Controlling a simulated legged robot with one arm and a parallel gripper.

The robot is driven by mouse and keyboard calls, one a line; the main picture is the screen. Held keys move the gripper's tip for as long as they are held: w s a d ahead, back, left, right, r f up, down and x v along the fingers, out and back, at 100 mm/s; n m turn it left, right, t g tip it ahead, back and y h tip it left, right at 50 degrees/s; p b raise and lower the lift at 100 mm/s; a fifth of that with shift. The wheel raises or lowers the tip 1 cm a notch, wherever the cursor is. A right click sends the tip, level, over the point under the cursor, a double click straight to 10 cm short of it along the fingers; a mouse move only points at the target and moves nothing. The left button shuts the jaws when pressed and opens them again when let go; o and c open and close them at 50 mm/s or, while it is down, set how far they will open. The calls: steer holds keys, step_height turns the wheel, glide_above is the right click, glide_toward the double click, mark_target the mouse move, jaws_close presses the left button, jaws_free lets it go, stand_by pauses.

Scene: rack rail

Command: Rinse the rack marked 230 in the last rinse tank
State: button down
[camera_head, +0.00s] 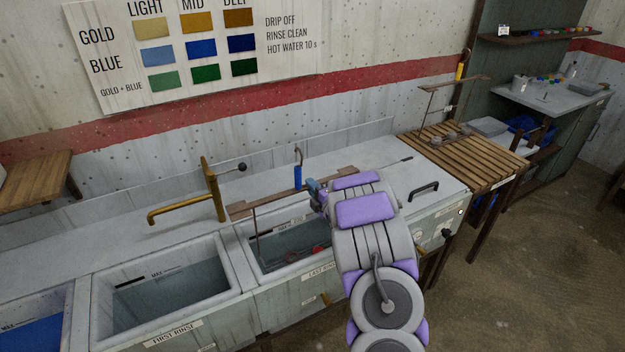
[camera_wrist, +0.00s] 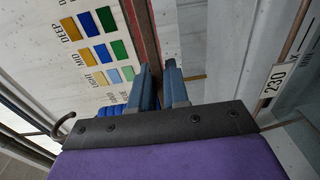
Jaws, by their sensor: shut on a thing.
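The rack (camera_head: 262,203) has a brown crossbar, a hook with a blue grip (camera_head: 297,177) and a thin rod hanging down. Its tag reading 230 (camera_wrist: 277,80) shows at the right in the wrist view. My gripper (camera_head: 317,192) is shut on the rack beside the blue grip; its fingers also show in the wrist view (camera_wrist: 159,82). The crossbar lies over the last rinse tank (camera_head: 240,262), and the rod reaches down into the opening. Something red (camera_head: 318,249) shows low in the tank. My arm hides the tank's right part. I cannot tell whether the crossbar rests on the rim.
The first rinse tank (camera_head: 241,283) is to the left, then a tank of blue liquid (camera_head: 35,318). A brass tap (camera_head: 212,190) stands behind the tanks. Another rack, with a yellow grip (camera_head: 460,71), is at the slatted table (camera_head: 490,165) on the right.

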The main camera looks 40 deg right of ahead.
steer(key=shift+f, duration=0.9)
steer(key=shift+s+a, duration=0.2)
steer(key=shift+s, duration=0.55)
steer(key=shift+w, duration=0.15)
steer(key=shift+w+d, duration=0.2)
steer(key=shift+w, duration=0.55)
steer(key=shift+w+d, duration=0.2)
steer(key=shift+w, duration=0.5)
stand_by(1.4)
step_height(320, 180, up, 18)
steer(key=s+p, duration=0.1)
steer(key=p, duration=0.4)
steer(key=shift+s+a, duration=0.2)
steer(key=shift+a, duration=0.1)
stand_by(1.1)
